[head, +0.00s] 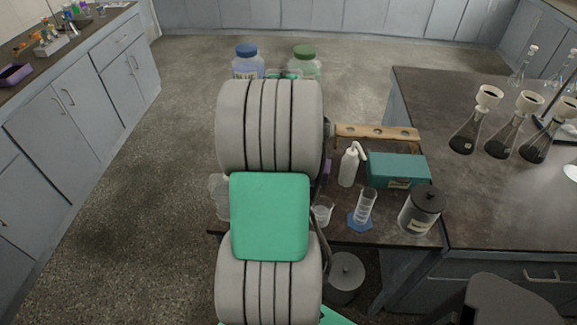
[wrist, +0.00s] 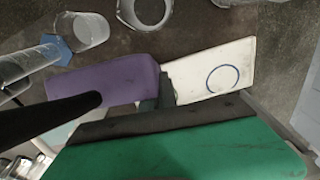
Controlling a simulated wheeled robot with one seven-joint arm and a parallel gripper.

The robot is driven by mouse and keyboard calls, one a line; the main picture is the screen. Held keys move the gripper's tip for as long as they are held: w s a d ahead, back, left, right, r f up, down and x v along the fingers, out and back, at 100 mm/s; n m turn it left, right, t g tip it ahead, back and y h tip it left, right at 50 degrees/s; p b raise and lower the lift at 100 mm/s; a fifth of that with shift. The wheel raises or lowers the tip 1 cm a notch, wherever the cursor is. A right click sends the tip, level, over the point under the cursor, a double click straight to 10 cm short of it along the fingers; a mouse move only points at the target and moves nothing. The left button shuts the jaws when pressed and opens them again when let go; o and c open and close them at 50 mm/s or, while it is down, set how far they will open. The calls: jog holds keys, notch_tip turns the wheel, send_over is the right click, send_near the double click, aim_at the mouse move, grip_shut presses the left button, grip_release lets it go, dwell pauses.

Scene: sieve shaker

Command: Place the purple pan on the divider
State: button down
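The purple pan (wrist: 110,80) shows in the wrist view just beyond the dark crossbar of my gripper. A small purple patch (head: 326,168) beside my arm in the head view may be the same pan. My gripper (wrist: 162,90) has dark fingers between the purple pan and a white panel with a blue ring (wrist: 212,72). The pan's right end meets the fingers in the picture. I cannot tell whether they grip it. Whether the white panel is the divider is unclear. In the head view my arm hides the gripper.
On the bench stand a wash bottle (head: 349,166), a teal box (head: 398,169), a measuring cylinder (head: 364,207), a beaker (head: 322,212) and a black-lidded jar (head: 421,209). A wooden rack (head: 375,132) lies behind them. Funnel-topped flasks (head: 466,130) stand right. Another purple tray (head: 15,74) sits on the left counter.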

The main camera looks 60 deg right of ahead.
jog(key=shift+d+f, duration=0.1)
jog(key=shift+f, duration=1.75)
jog(key=c, duration=1.7)
grip_release()
